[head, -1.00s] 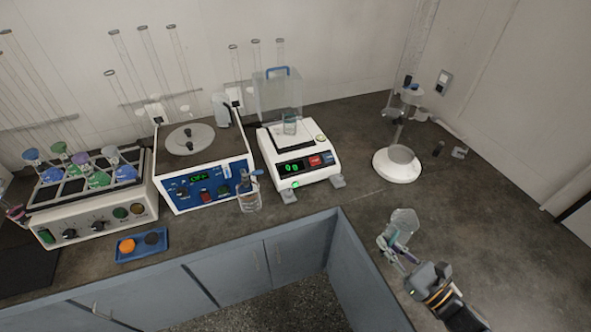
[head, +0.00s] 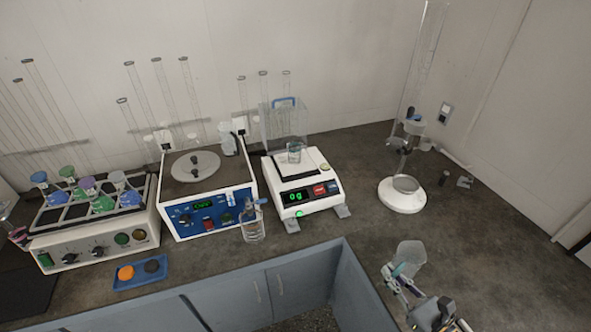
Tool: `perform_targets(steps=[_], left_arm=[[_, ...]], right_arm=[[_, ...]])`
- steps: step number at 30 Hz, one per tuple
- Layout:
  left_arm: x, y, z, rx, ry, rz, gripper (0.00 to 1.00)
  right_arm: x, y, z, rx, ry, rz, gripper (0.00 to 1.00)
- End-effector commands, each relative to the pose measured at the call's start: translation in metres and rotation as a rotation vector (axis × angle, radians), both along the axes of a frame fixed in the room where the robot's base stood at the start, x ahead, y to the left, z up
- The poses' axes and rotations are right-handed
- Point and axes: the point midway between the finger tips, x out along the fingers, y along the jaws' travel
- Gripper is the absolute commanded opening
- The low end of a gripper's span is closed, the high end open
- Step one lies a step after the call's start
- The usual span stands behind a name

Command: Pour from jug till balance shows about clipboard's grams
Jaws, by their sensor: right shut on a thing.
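My right gripper (head: 396,281) is shut on a clear, pale jug (head: 410,254) at the lower right, over the bench near its front edge. The jug's contents are too unclear to tell. The white balance (head: 311,207) stands left of and behind the jug, with its green display reading 0 g. A clear glass beaker (head: 294,153) stands on the balance's pan, apart from the jug. I cannot make out a clipboard in the view. My left gripper is not in view.
A blue-fronted device (head: 190,225) and a flask shaker (head: 95,245) stand left of the balance. A clear bottle (head: 252,228) stands in front. A blue tray (head: 122,282) lies at the front left. A white-based stand (head: 401,200) is right of the balance.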

Motion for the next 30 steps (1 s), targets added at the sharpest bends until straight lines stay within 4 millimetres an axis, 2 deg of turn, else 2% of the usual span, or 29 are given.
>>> perform_targets(steps=[9, 15, 21, 30], left_arm=[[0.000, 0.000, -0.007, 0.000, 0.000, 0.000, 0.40], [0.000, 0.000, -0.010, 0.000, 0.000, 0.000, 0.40], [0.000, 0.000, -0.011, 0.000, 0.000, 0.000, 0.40], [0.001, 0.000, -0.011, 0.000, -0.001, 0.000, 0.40]], right_arm=[[0.041, 0.011, -0.010, 0.012, -0.003, -0.315, 0.00], [0.060, 0.021, -0.012, 0.009, -0.002, -0.459, 0.00], [0.070, 0.028, -0.013, 0.004, -0.002, -0.528, 0.00], [0.072, 0.029, -0.012, 0.000, -0.003, -0.538, 0.00]])
